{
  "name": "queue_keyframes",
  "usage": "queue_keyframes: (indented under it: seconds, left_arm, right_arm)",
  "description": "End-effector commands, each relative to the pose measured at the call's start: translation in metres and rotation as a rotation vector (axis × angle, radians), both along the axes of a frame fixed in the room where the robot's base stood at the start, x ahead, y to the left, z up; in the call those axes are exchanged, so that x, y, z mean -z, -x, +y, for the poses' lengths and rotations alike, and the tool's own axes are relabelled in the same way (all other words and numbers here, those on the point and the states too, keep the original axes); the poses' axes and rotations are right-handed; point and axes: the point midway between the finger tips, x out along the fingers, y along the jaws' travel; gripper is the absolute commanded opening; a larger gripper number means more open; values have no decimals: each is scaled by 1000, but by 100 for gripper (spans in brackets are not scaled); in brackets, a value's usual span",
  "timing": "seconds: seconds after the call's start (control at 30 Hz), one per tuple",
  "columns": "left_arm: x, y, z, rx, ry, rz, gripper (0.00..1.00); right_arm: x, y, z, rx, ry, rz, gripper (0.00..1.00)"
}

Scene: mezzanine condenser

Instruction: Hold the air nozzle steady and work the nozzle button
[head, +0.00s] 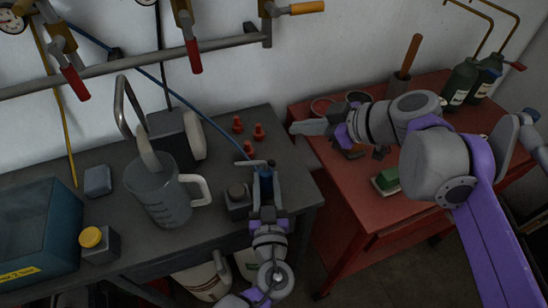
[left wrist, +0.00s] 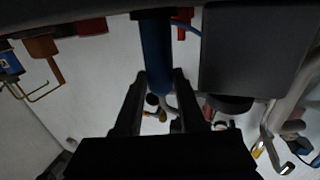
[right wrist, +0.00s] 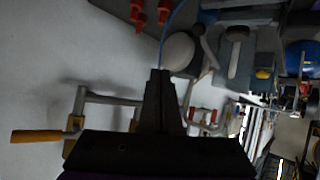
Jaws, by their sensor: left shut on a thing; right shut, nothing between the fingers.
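The air nozzle (head: 264,186) is a blue upright body over the front right of the dark bench, with a grey piece on top. A thin blue hose (head: 205,118) runs to it from the wall. My left gripper (head: 266,196) is shut on the nozzle; the left wrist view shows the blue body (left wrist: 157,55) between its fingers. I cannot make out the button for certain. My right gripper (head: 298,128) is shut and empty, up and to the right of the nozzle, apart from it. Its closed fingers (right wrist: 158,88) show in the right wrist view.
A clear measuring jug (head: 160,192) and a small dark block (head: 238,197) stand left of the nozzle. Several red cones (head: 257,131) stand behind it. A red cart (head: 345,205) with bottles (head: 460,82) is at right. Pipes with red-handled valves (head: 193,55) line the wall.

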Motion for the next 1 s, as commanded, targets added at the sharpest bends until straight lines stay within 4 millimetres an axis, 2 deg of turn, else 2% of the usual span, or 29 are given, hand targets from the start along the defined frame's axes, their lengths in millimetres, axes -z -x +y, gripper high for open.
queue_keyframes:
  seconds: [0.2,0.4,0.6,1.0]
  left_arm:
    - [0,0,0,0,0,0,0]
    - [0,0,0,0,0,0,0]
    - [0,0,0,0,0,0,0]
    - [0,0,0,0,0,0,0]
  right_arm:
    - [28,6,16,-3,1,1,0]
    - [47,9,26,-3,1,0,0]
    - [55,10,30,0,0,0,0]
    - [55,10,30,-1,1,-1,0]
